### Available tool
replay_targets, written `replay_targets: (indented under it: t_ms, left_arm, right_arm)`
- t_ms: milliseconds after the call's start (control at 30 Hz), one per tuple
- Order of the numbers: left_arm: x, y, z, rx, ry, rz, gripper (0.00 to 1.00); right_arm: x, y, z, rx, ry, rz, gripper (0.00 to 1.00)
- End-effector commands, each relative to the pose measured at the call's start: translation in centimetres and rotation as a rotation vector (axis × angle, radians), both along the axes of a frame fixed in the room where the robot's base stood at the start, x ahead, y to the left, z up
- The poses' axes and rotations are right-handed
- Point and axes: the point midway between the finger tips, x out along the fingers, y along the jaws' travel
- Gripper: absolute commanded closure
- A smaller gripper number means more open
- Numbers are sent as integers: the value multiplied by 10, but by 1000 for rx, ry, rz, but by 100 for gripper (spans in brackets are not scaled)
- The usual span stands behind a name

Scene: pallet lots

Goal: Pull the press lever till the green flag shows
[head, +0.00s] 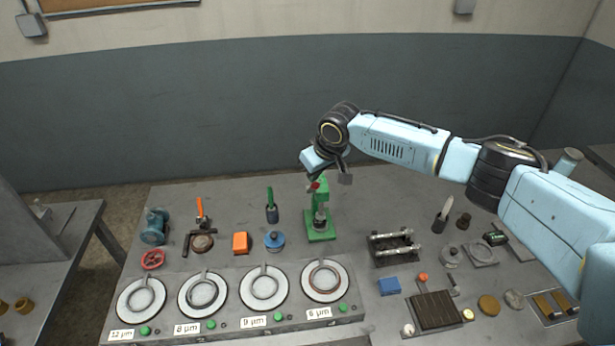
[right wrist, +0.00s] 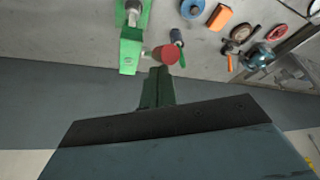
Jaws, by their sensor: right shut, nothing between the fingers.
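The green press (head: 320,228) stands on the back middle of the grey bench, with its base flat on the top. Its red lever knob (head: 314,186) shows at the upper left of the press. In the right wrist view the green press (right wrist: 131,48) is at the top and the red knob (right wrist: 167,54) is beside it. My right gripper (right wrist: 158,70) is shut and empty, with its fingertips close to the red knob; I cannot tell whether they touch. In the head view the right wrist hides part of the press top. I cannot make out a separate flag. My left gripper is not in view.
Left of the press are a blue-topped weight (head: 274,241), an orange block (head: 240,243) and a green-handled tool (head: 271,207). A panel with several round plates (head: 265,287) lies in front. A dark rack (head: 393,246) stands to the right.

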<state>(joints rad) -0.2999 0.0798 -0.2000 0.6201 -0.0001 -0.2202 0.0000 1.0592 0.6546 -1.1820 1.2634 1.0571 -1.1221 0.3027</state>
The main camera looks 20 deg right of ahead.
Motion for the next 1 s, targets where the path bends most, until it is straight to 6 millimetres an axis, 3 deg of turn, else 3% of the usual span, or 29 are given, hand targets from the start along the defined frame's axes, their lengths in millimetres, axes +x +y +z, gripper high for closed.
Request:
replay_targets:
  t_ms: [1000]
  left_arm:
    - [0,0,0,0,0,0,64]
  right_arm:
    - [-16,4,-12,-1,2,-1,100]
